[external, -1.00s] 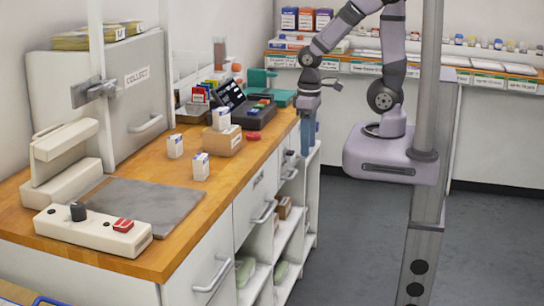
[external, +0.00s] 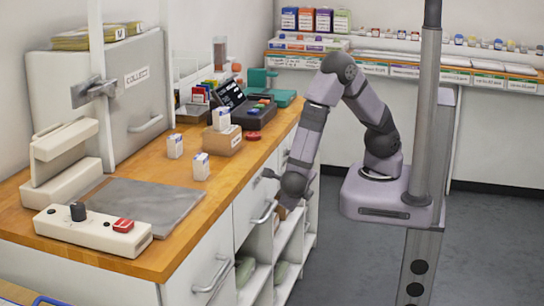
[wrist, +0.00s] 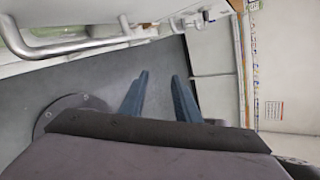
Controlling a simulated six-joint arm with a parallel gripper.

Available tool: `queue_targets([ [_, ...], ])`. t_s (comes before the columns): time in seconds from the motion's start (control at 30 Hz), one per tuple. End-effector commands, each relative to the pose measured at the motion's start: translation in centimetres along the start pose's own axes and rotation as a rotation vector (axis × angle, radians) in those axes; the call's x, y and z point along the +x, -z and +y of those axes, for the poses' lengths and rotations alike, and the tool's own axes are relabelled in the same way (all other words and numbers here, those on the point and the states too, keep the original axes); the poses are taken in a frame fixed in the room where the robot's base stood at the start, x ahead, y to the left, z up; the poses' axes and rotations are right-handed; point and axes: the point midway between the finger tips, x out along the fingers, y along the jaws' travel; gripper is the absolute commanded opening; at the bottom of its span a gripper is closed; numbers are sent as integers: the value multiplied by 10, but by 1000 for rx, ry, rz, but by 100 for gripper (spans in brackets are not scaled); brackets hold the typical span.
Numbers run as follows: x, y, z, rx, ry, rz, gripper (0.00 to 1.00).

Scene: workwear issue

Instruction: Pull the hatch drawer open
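The grey hatch front marked COLLECT (external: 137,95) stands at the back of the counter in the external view, with a bar handle (external: 146,124) low on it. Below the counter top are white fronts with bar handles, one at the near end (external: 212,274) and one farther along (external: 264,213). All these fronts look closed. Which front is the hatch drawer is not labelled. In the wrist view my gripper (wrist: 160,78) has two blue fingers apart with nothing between them. A metal bar handle (wrist: 75,46) lies up and left of the fingers, not touching them.
The counter top (external: 232,182) carries small white boxes (external: 201,167), a grey mat (external: 150,206), a control box with a red button (external: 95,231) and a terminal. Open shelves (external: 287,235) lie under the counter. A grey post (external: 430,120) stands beside my base. The floor is clear.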

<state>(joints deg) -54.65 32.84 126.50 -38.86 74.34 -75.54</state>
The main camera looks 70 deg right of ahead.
Motion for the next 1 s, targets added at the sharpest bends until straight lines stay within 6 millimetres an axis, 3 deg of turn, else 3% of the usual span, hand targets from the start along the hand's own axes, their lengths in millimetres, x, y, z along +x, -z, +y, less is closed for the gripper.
queue_targets([
  [0.03,-2,6,24,-159,24,-115,29],
  [0.1,-12,5,43,-348,67,-253,29],
  [0.33,-48,11,87,-738,223,-569,29],
  [0.67,-62,13,97,-844,288,-661,29],
  [1.0,-37,-7,97,-841,287,-654,29],
])
